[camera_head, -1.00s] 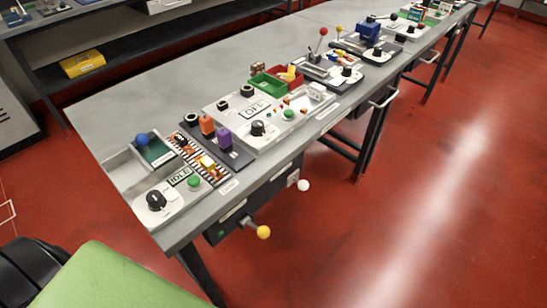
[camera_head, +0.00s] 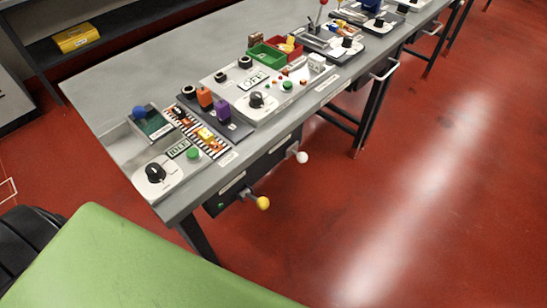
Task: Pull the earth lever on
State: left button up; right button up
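Under the front edge of the near bench, a dark box carries two levers with ball knobs. One has a yellow knob (camera_head: 263,203), the other a white knob (camera_head: 302,157) further right. Both stick out from the bench front over the floor. A third lever with a red knob (camera_head: 322,2) stands upright on the bench top further back, cut by the picture's top edge. The labels are too small to read, so I cannot tell which is the earth lever. Neither of my grippers is in view.
The grey bench (camera_head: 110,95) carries control panels, including black rotary knobs (camera_head: 155,172), an IDLE display (camera_head: 179,149) and an OFF display (camera_head: 254,80). A green flat surface (camera_head: 130,260) fills the bottom left. The red floor (camera_head: 440,190) right of the bench is clear.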

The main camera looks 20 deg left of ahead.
aim_at(262, 203)
jog(key=u, duration=0.75)
